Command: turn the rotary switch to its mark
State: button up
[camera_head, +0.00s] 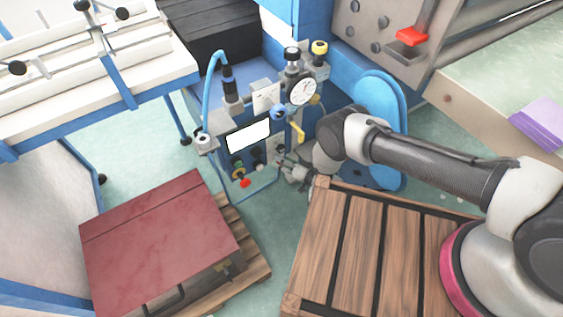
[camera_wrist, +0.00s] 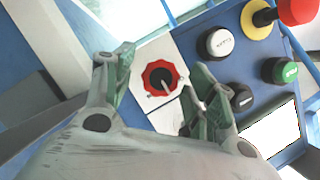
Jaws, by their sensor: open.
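The rotary switch (camera_wrist: 160,76) shows in the wrist view as a black knob in a red, scalloped ring on a white plate. A pale pointer on the knob points toward the lower right. Small print on the plate is too small to read, so I cannot tell which is the mark. My gripper (camera_wrist: 163,74) is open, with one finger left of the switch and one right of it; it holds nothing, and I cannot tell whether the fingers touch the ring. In the head view my gripper (camera_head: 279,163) is at the panel's right side; the switch is not clear there.
Beside the switch are a white-capped button (camera_wrist: 220,42), a green button (camera_wrist: 285,71), a black button (camera_wrist: 243,98), a red emergency button (camera_wrist: 298,10) and a white screen (camera_wrist: 272,132). A wooden crate (camera_head: 365,240) and a red-topped stack (camera_head: 155,235) stand in front of the machine.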

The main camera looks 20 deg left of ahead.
jog(key=shift+w+a+f, duration=0.2)
jog(key=shift+w+a, duration=0.05)
jog(key=shift+a, duration=0.35)
jog(key=c, duration=1)
jog(key=shift+c, duration=0.2)
jog(key=shift+n, duration=0.3)
jog(key=n+t+h, duration=0.1)
jog(key=n+h, duration=0.1)
jog(key=n, duration=0.1)
jog(key=shift+t, duration=0.3)
jog(key=shift+n+t+h, duration=0.5)
jog(key=shift+n+h, duration=0.2)
jog(key=shift+n, duration=0.5)
